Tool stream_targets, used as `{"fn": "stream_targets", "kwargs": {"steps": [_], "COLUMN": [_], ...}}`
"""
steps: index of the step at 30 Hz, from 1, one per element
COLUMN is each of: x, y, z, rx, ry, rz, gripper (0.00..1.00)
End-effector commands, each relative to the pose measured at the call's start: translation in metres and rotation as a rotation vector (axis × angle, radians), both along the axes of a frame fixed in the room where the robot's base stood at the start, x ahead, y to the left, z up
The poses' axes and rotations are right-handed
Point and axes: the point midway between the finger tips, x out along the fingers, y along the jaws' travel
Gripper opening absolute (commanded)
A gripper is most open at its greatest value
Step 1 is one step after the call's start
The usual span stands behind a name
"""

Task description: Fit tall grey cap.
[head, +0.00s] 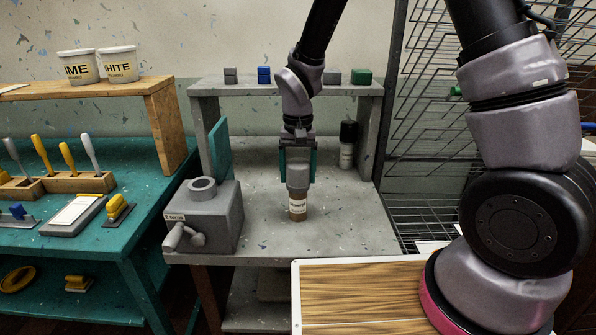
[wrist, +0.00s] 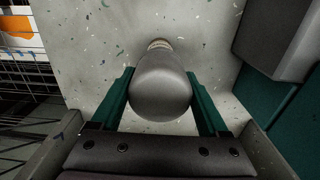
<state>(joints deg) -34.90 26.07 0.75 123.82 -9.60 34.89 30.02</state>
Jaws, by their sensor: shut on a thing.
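The tall grey cap (head: 297,174) is upright between the teal fingers of my gripper (head: 298,181), which is shut on it. A small brown bottle (head: 298,208) with a pale label stands upright on the grey bench, directly under the cap. The cap's lower end meets the top of the bottle in the head view; I cannot tell if it is fully seated. In the wrist view the cap (wrist: 161,88) fills the space between the fingers (wrist: 159,74). A bit of the pale bottle (wrist: 159,44) shows beyond it; the rest is hidden.
A grey boxy fixture (head: 215,215) with a round collar and a handle stands left on the bench (head: 345,225). A dark-capped bottle (head: 348,145) stands back right. Grey, blue and green blocks sit on the raised shelf (head: 300,88). The bench right of the bottle is clear.

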Motion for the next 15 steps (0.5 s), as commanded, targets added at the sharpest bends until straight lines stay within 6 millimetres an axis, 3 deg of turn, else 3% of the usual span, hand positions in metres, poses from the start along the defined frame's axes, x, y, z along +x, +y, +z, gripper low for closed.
{"fn": "stream_targets", "kwargs": {"steps": [6, 7, 8, 9, 15], "x": [-0.0001, -0.0002, -0.0002, -0.0002, -0.0001], "y": [-0.0001, -0.0001, -0.0001, -0.0001, 0.0], "z": [-0.0002, -0.0003, -0.0003, -0.0003, 0.0], "rx": [0.0, 0.0, 0.0, 0.0, 0.0], "ry": [0.0, 0.0, 0.0, 0.0, 0.0], "rz": [0.0, 0.0, 0.0, 0.0, 0.0], "gripper": [0.22, 0.82, 0.93, 1.0, 1.0]}}
